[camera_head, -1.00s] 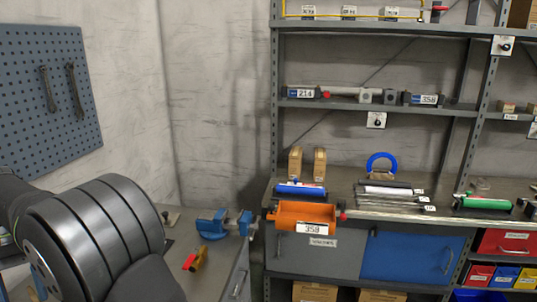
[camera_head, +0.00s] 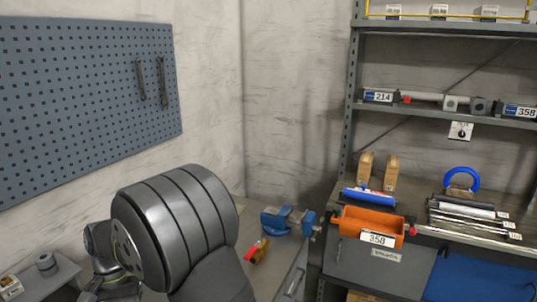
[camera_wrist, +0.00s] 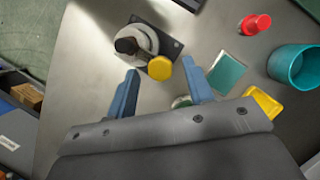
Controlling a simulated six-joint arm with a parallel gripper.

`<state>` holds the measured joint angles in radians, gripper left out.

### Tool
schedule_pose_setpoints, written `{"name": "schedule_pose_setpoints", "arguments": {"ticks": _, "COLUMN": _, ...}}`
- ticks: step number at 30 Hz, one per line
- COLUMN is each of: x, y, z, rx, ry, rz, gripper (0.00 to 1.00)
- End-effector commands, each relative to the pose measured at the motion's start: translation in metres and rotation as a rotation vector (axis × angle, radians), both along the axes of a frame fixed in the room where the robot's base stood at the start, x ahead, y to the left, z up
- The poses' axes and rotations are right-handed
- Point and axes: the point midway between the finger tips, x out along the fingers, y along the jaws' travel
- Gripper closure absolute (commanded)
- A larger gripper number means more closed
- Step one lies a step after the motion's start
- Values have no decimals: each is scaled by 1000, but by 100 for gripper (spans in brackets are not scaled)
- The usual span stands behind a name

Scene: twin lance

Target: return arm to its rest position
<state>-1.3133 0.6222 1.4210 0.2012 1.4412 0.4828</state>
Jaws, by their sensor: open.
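My gripper (camera_wrist: 159,67) is open in the wrist view, its two blue-grey fingers apart with nothing held between them. It is over a grey metal worktop (camera_wrist: 85,115). A round white-and-black fixture (camera_wrist: 137,42) with a yellow knob (camera_wrist: 160,68) stands on a dark plate beyond the fingertips. The knob shows in the gap between the fingers, apparently below them. In the head view my dark grey ribbed arm (camera_head: 175,230) fills the lower left. My fingers cannot be made out there.
A red-capped item (camera_wrist: 255,24), a teal cup (camera_wrist: 295,66), a teal square (camera_wrist: 226,73) and a yellow tray (camera_wrist: 262,102) lie right of the gripper. A blue vise (camera_head: 288,220) and an orange bin (camera_head: 372,226) stand right of my arm; a pegboard (camera_head: 85,105) hangs behind.

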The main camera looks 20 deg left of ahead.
Motion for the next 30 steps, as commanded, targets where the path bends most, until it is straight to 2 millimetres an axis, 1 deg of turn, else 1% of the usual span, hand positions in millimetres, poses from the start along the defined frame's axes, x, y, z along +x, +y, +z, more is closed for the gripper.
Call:
{"name": "schedule_pose_setpoints", "arguments": {"ticks": 3, "x": -1, "y": -1, "z": -4, "rx": -1, "ry": 0, "rz": 0, "gripper": 52}}
{"name": "schedule_pose_setpoints", "arguments": {"ticks": 11, "x": -1, "y": -1, "z": -4, "rx": -1, "ry": 0, "rz": 4, "gripper": 52}}
{"name": "schedule_pose_setpoints", "arguments": {"ticks": 16, "x": 1, "y": 1, "z": 2, "rx": 2, "ry": -1, "rz": 2, "gripper": 52}}
{"name": "schedule_pose_setpoints", "arguments": {"ticks": 20, "x": 5, "y": 6, "z": 17, "rx": 4, "ry": -1, "rz": 0, "gripper": 52}}
{"name": "schedule_pose_setpoints", "arguments": {"ticks": 30, "x": 24, "y": 23, "z": 79, "rx": 4, "ry": -2, "rz": -1, "gripper": 52}}
